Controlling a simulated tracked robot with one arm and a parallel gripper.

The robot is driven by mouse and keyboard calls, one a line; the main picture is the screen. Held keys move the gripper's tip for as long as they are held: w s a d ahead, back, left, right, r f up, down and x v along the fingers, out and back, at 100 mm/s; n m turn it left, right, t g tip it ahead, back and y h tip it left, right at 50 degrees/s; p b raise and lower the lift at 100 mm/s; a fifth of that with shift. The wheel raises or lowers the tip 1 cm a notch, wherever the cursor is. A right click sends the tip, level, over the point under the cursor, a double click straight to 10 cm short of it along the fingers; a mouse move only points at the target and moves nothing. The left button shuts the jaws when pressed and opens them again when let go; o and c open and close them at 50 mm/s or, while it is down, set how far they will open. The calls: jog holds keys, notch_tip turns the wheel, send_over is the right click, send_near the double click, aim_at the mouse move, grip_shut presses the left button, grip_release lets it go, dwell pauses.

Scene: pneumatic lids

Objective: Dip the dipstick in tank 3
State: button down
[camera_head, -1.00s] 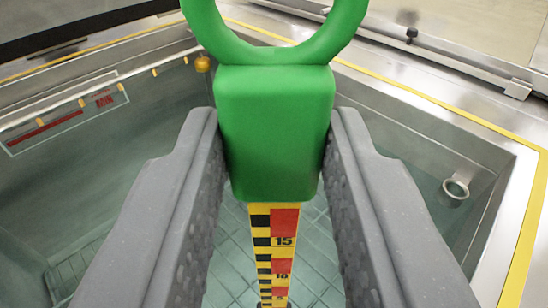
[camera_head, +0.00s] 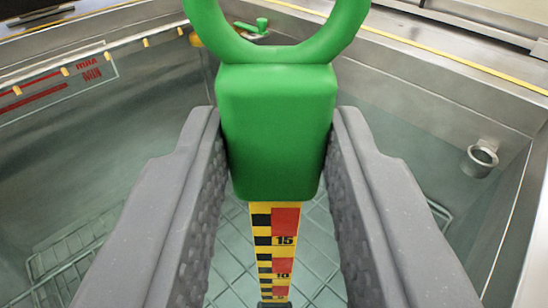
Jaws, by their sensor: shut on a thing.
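The dipstick has a green handle block (camera_head: 277,130) with a green ring on top and a yellow, black and red scale strip (camera_head: 274,250) below, with marks 15 and 10 readable. My gripper (camera_head: 278,160) is shut on the green block, one grey jaw on each side. The strip points down into an open tank (camera_head: 440,95) with metal walls and a tiled floor. The strip's lower end runs to the bottom edge of the picture, so I cannot tell how deep it reaches. No tank number is readable.
A metal cup-like fitting (camera_head: 481,158) sticks out from the right wall. Wire racks lie low inside.

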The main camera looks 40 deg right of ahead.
aim_at(275, 240)
jog(key=shift+a+f+b, duration=0.1)
jog(key=shift+f+b, duration=0.95)
jog(key=shift+f, duration=2.25)
